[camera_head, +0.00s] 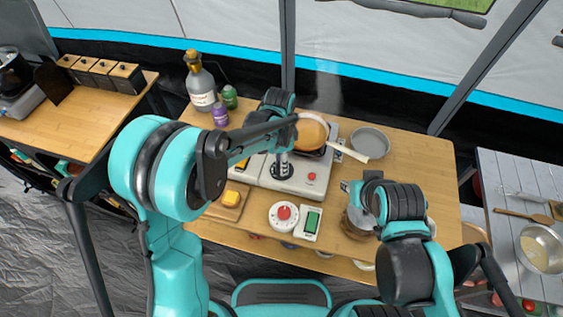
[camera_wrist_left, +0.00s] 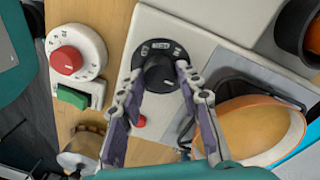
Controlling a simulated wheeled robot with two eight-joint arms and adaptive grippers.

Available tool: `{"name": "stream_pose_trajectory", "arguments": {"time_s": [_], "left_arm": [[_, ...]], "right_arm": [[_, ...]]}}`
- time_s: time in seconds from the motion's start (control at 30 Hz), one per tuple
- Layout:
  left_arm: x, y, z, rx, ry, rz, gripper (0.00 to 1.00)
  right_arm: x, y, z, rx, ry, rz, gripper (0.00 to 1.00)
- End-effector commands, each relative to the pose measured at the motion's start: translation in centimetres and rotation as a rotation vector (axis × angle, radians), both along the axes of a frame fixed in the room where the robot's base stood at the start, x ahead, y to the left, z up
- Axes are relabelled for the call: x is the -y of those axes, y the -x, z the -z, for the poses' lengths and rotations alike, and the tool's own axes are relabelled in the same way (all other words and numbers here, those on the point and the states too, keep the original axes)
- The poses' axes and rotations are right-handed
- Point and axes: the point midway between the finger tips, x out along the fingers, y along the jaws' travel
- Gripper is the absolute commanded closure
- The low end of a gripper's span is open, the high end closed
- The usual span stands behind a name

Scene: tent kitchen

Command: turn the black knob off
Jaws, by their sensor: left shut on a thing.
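The black knob (camera_wrist_left: 158,73) sits on the white stove panel, on a dark round dial with pale markings. In the left wrist view the two fingers of my left gripper (camera_wrist_left: 158,76) are on either side of it, shut on it. In the head view my left gripper (camera_head: 283,158) points down at the knob (camera_head: 282,171) on the front of the white stove (camera_head: 258,179), partly hiding it.
A pan (camera_head: 311,133) with orange-brown contents is on the stove, its handle pointing right. A grey dish (camera_head: 370,142) is behind right; bottles (camera_head: 201,88) stand back left.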

Motion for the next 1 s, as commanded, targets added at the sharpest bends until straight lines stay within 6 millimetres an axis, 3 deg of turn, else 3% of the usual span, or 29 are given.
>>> {"name": "stream_pose_trajectory", "arguments": {"time_s": [0.3,0.33,0.4,0.77,1.0], "left_arm": [[0.0,0.0,0.0,0.001,0.000,0.002,0.95],[0.0,0.0,0.0,0.001,0.000,0.002,0.63],[0.0,0.0,0.0,0.001,0.000,0.002,0.45],[0.0,0.0,-0.3,0.000,0.000,0.001,0.45],[-0.1,-0.2,-4.2,0.000,0.000,0.001,0.45]], "right_arm": [[0.0,0.0,0.0,0.000,0.000,0.000,0.70],[0.0,0.0,0.0,0.000,0.000,0.000,0.70],[0.0,0.0,0.0,0.000,0.000,0.000,0.70],[0.0,0.0,0.0,0.000,0.000,0.000,0.70],[0.0,0.0,0.0,0.000,0.000,0.000,0.70]]}}
